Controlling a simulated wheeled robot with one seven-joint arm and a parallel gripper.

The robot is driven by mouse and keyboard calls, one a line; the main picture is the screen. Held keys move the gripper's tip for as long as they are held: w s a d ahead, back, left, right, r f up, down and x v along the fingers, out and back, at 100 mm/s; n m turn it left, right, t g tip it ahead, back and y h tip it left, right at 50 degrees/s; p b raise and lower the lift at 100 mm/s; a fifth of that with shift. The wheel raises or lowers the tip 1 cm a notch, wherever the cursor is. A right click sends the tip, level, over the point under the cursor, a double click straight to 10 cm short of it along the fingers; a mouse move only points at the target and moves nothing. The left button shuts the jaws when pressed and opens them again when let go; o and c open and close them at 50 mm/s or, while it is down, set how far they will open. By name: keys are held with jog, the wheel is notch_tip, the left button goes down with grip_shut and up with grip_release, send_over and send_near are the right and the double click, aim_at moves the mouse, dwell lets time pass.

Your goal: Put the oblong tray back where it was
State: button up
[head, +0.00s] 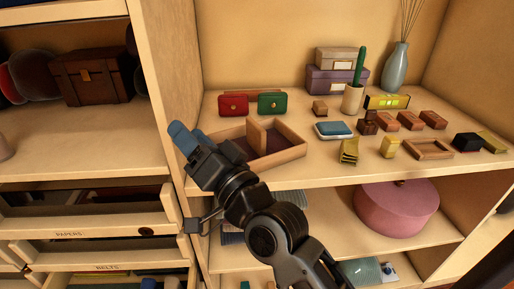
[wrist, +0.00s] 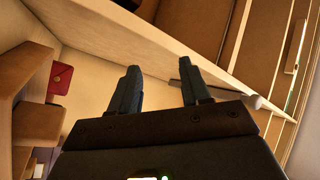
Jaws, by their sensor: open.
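A wooden divided tray (head: 283,157) with a dark lining sits on the main shelf, at its left end. A smaller oblong wooden tray (head: 431,156) lies empty at the right of the same shelf. I cannot tell for sure which is meant. My gripper (head: 181,136) is open and empty at the left end of the divided tray, close to the upright panel. My forearm and gripper hide part of that tray's left side. In the wrist view the open fingers (wrist: 162,90) have nothing between them, and wooden tray walls (wrist: 38,122) show at the left.
Red (head: 233,104) and green (head: 272,102) purses stand behind the divided tray. A blue-topped box (head: 333,130), a cactus pot (head: 352,98) and several small boxes crowd the shelf's right. The upright panel (head: 168,80) is close to my gripper. Drawers (head: 85,222) stand partly open at lower left.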

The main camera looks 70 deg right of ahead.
jog(key=w+d+r+n+t+y, duration=0.1)
jog(key=w+d+r+n+y, duration=0.2)
jog(key=r, duration=0.5)
jog(key=w+d+r+n+y, duration=0.1)
jog(key=d+r+n+y, duration=0.1)
jog(key=d+r, duration=0.5)
jog(key=w+d+r+n+t+y, duration=0.1)
jog(key=w+d+r+n+y, duration=0.15)
jog(key=r, duration=0.65)
jog(key=m+g+h+p, duration=0.2)
jog(key=g+h, duration=0.1)
jog(key=g, duration=1.5)
send_over(255, 135)
jog(key=s, duration=0.1)
jog(key=shift+n, duration=0.25)
notch_tip(255, 135, down, 28)
jog(key=shift+s+d+f, duration=0.1)
jog(key=shift+s, duration=0.05)
jog(key=shift+p+x, duration=0.45)
jog(key=shift+x, duration=3.25)
jog(key=shift+f, duration=0.1)
